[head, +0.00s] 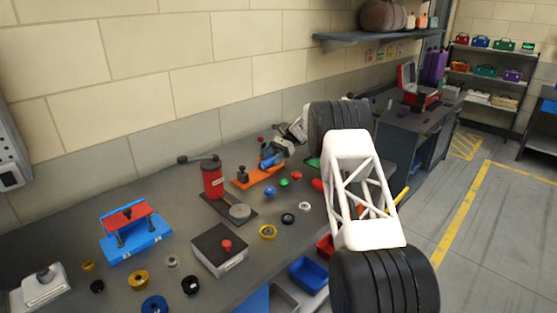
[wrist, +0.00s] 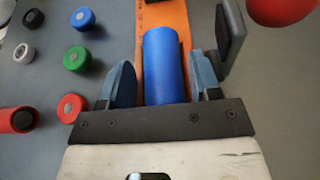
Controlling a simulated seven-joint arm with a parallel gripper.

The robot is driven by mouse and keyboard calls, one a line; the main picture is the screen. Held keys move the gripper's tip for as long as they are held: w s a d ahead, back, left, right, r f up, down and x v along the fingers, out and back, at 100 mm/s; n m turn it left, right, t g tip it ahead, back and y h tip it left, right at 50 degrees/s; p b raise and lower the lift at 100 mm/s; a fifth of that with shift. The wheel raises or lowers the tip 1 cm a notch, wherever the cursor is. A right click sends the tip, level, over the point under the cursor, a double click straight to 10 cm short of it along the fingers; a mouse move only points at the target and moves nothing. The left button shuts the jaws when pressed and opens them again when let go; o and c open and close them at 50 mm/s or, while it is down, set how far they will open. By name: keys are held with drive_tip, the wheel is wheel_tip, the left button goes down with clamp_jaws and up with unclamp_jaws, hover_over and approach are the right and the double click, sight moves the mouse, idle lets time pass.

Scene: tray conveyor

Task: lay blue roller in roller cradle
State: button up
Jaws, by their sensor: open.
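The blue roller (wrist: 164,60) lies lengthwise over an orange base (wrist: 166,14) in the wrist view. I take this orange base, also in the head view (head: 257,179), as part of the roller cradle. A dark upright part (wrist: 231,38) stands at its right, and a dark edge shows along the roller's right side. My gripper (wrist: 164,82) is open, with one finger on each side of the roller and a gap at the left finger. The roller's near end is hidden by my gripper. How fully it rests in the cradle cannot be told.
A red cylinder (head: 212,180) stands left of the orange base on the bench. Several small caps lie around, including a blue cap (wrist: 83,18) and a green cap (wrist: 77,59). A red ball (wrist: 283,8) is at the wrist view's upper right. A blue bin (head: 308,274) is at the front edge.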

drive_tip(key=shift+a, duration=0.1)
drive_tip(key=shift+r, duration=2.95)
drive_tip(key=s+d+m+t+y, duration=0.1)
drive_tip(key=s+d+m+t, duration=0.3)
drive_tip(key=s+d, duration=0.1)
drive_tip(key=s+d+m+t+y, duration=0.1)
drive_tip(key=s+d+m+t, duration=0.3)
drive_tip(key=s+d+t, duration=0.1)
drive_tip(key=s+d+m+t+y, duration=0.1)
drive_tip(key=s+d+m+t, duration=0.3)
drive_tip(key=d, duration=0.3)
drive_tip(key=shift+s+d+r+t, duration=0.2)
drive_tip(key=shift+s+d+t, duration=0.15)
drive_tip(key=shift+s, duration=0.35)
drive_tip(key=s+d+f+m+t+h, duration=0.1)
drive_tip(key=s+d+m+t, duration=0.2)
drive_tip(key=s+d, duration=0.1)
drive_tip(key=shift+s+d+f, duration=0.15)
drive_tip(key=shift+s+f, duration=0.25)
drive_tip(key=shift+s, duration=0.5)
